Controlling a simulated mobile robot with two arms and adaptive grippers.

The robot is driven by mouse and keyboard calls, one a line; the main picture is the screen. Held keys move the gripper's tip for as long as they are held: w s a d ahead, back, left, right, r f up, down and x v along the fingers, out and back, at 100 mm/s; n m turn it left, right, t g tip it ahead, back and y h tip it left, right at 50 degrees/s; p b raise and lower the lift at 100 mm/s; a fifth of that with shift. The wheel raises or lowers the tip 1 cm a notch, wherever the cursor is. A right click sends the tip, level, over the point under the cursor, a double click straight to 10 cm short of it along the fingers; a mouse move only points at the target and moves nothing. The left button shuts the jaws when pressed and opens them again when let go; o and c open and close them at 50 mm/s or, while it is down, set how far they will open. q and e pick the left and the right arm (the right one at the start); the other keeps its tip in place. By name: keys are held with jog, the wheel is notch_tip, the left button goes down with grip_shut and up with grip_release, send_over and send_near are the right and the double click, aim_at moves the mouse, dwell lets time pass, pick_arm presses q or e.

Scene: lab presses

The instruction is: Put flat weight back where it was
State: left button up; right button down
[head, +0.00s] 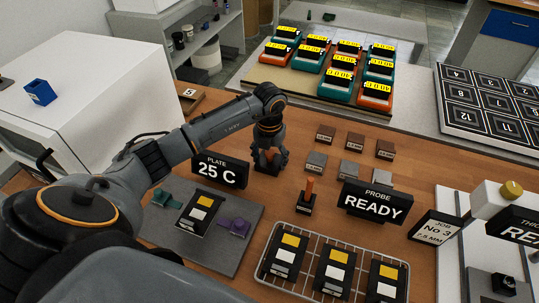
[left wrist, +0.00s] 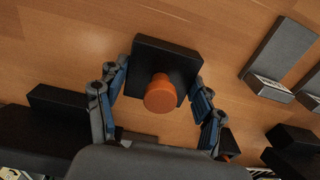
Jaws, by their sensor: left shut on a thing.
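The flat weight is a black square block with a round orange knob. In the head view my left gripper (head: 268,158) points down over the wooden table, behind the plate sign, with orange and black of the weight (head: 270,168) partly hidden by the fingers. I cannot tell whether the weight touches the table. My right gripper is not in view.
Several small labelled blocks (head: 355,142) stand right of the gripper. A black stand with an orange handle (head: 307,200) is nearer. The "25 C" plate sign (head: 220,170), "READY" probe sign (head: 374,203), grey mat (head: 160,228) and wire rack (head: 310,288) stand in front.

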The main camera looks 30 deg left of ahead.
aim_at(270, 152)
pick_arm(q)
jog(key=shift+w, duration=0.1)
jog(key=o, duration=1.4)
jog(key=shift+f, duration=0.1)
jog(key=o, duration=0.4)
jog(key=shift+r, duration=0.6)
notch_tip(270, 152, up, 10)
jog(key=b, duration=0.2)
jog(key=shift+f+b, duration=0.15)
jog(key=shift+b, duration=0.25)
jog(key=shift+r, duration=0.75)
